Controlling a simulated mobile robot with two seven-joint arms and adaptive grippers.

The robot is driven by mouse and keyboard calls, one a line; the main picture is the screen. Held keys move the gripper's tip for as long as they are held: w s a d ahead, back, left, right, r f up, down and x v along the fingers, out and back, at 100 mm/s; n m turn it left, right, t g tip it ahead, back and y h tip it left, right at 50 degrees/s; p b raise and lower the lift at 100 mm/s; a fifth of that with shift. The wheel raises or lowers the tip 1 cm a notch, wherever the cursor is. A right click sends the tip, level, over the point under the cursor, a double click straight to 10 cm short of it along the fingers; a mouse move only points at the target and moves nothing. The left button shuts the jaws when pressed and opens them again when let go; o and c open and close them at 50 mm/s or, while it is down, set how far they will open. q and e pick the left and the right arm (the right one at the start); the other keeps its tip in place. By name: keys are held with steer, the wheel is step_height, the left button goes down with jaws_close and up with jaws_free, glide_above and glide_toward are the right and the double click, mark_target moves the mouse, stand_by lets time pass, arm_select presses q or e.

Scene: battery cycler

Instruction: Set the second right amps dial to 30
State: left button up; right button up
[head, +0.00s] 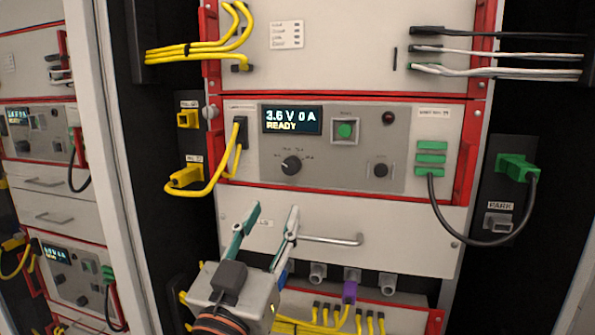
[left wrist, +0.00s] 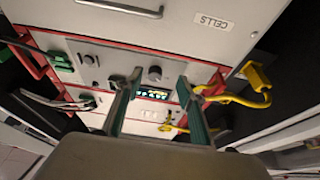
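Below the display is a black dial (head: 292,165) ringed by small marks I cannot read. A smaller black knob (head: 380,170) sits to its right. I cannot tell from the lettering which one is for amps. In the left wrist view, upside down, the dial (left wrist: 155,73) and knob (left wrist: 88,60) also show. My left gripper (head: 272,209) is open and empty, in front of the drawer below the panel. My right gripper is out of view.
A drawer (head: 400,230) with a bar handle (head: 332,240) lies below the panel. A yellow cable (head: 212,188) loops at the panel's left and a black cable (head: 435,205) hangs at its right. A green button (head: 345,130) is above the dials. Another rack stands far left.

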mark_target(289, 171)
arm_select(q)
steer(key=w+d+r, duration=0.1)
steer(key=w, duration=0.1)
steer(key=w+r+p, duration=0.1)
steer(key=w+r, duration=0.1)
steer(key=w+d+r, duration=0.1)
steer(key=w+r, duration=0.1)
steer(key=shift+w+d+r, duration=0.2)
steer(key=shift+d, duration=0.15)
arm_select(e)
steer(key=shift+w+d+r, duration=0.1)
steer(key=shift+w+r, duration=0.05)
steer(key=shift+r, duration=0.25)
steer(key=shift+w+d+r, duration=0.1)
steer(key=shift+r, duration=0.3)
arm_select(q)
steer(key=c, duration=1.1)
